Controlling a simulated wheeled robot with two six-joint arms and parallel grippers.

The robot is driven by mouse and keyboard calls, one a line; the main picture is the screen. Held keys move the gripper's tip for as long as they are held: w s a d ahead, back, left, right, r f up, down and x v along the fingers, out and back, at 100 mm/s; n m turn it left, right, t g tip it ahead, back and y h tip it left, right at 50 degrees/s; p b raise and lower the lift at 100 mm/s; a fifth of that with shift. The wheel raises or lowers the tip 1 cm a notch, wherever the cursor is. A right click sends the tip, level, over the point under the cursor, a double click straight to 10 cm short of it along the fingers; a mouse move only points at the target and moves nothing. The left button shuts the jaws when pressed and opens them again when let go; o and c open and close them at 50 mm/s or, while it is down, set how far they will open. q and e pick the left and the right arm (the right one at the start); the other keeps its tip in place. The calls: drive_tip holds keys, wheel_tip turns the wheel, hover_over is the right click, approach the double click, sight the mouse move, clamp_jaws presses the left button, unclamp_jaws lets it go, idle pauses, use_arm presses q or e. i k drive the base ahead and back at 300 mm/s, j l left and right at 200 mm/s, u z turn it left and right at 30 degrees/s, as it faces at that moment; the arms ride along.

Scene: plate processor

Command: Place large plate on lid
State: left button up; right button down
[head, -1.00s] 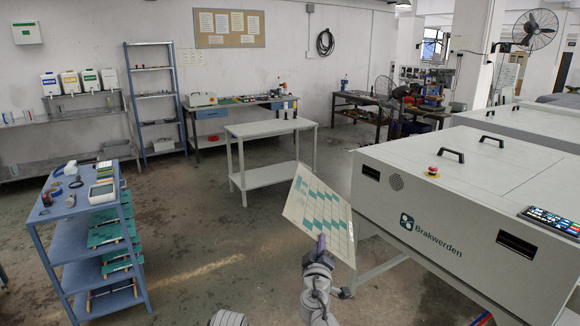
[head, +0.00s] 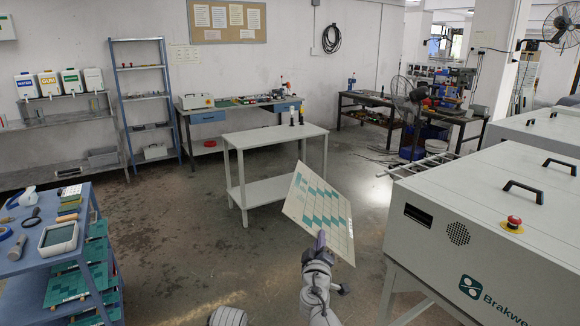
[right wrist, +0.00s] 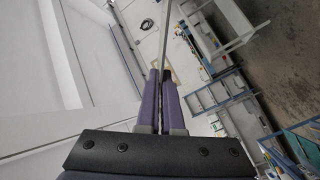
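A large plate (head: 318,212), cream with teal patches in a grid, is held up tilted in front of me in the head view. My right gripper (head: 321,240) is shut on its lower edge. In the right wrist view, the plate shows nearly edge-on as a thin strip (right wrist: 165,38) between the purple fingers of my right gripper (right wrist: 159,75). The grey Brakwerden machine at the right has a flat lid (head: 480,185) with black handles. The plate is left of the lid and apart from it. My left gripper is not in view.
A pale two-tier table (head: 275,137) with small bottles on it stands ahead. A blue shelf cart (head: 85,225) with tools and plates is at the left. A red button (head: 513,222) rises from the machine's top. The floor between cart and machine is clear.

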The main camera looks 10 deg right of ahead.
sight(462, 169)
drive_tip(key=i, duration=3.05)
drive_tip(key=i+z, duration=0.1)
drive_tip(key=z, duration=0.65)
